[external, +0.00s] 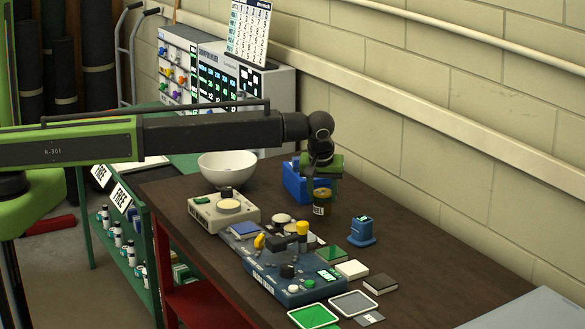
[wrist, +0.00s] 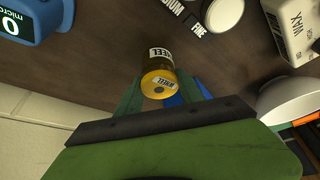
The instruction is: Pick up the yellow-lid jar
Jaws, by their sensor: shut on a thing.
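The yellow-lid jar (external: 322,203) is a small dark jar with a pale label, on the right part of the brown table, in front of a blue bin. My gripper (external: 319,187) reaches down over the jar from above. In the wrist view its green fingers (wrist: 165,88) stand on both sides of the jar and are shut on it. I cannot tell whether the jar's base touches the table.
The blue bin (external: 297,184) stands close behind the jar. A white bowl (external: 227,168) is to the left, and a small blue device (external: 362,232) is to the right. A blue machine (external: 290,278) with knobs and several flat pads lies in front.

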